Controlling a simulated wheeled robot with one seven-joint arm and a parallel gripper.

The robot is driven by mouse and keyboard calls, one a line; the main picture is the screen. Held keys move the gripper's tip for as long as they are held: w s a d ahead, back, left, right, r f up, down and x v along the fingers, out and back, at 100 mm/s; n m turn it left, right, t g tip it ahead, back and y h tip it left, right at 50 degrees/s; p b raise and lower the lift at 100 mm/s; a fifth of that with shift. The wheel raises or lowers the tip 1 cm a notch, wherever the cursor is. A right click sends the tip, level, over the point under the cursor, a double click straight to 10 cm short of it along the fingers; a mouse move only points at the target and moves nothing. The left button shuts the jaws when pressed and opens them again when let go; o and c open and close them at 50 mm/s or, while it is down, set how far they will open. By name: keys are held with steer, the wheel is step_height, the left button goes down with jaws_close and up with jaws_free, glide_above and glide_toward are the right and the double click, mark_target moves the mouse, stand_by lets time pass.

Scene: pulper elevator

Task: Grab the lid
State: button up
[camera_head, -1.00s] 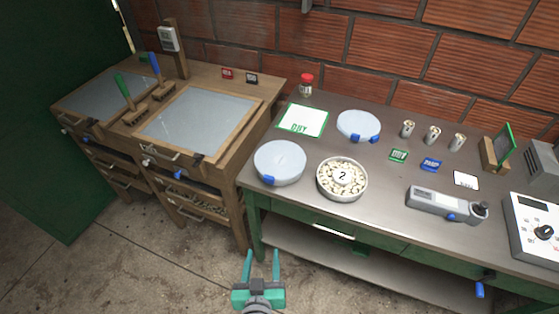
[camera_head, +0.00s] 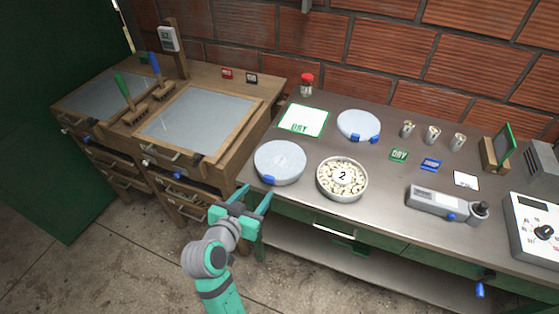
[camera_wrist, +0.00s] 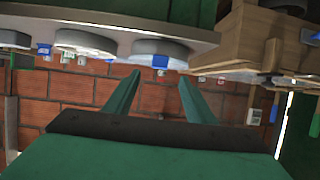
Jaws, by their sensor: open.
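Two round pale grey lids lie on the steel-topped bench. The front lid (camera_head: 280,160) has one blue tab at its front edge; the back lid (camera_head: 358,124) has blue tabs at its front. An open round dish marked 2 (camera_head: 342,179), full of pale beans, stands right of the front lid. My gripper (camera_head: 256,192) is open and empty, just off the bench's front left corner, below and left of the front lid in the head view and apart from it. The upside-down wrist view shows the front lid's blue tab (camera_wrist: 160,62) beyond my open fingers (camera_wrist: 160,78).
Left stands a wooden bench (camera_head: 255,82) with grey panels and brushes. The steel bench (camera_head: 310,213) also holds a DRY card (camera_head: 303,119), small metal cups (camera_head: 432,134), a grey handheld device (camera_head: 437,201) and a dial box (camera_head: 535,228). Open floor lies in front.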

mark_target(268, 180)
steer(key=x, duration=0.9)
steer(key=shift+s+f, duration=0.1)
steer(key=shift+f, duration=0.15)
steer(key=shift+c, duration=0.6)
jaws_close()
steer(key=shift+r, duration=0.1)
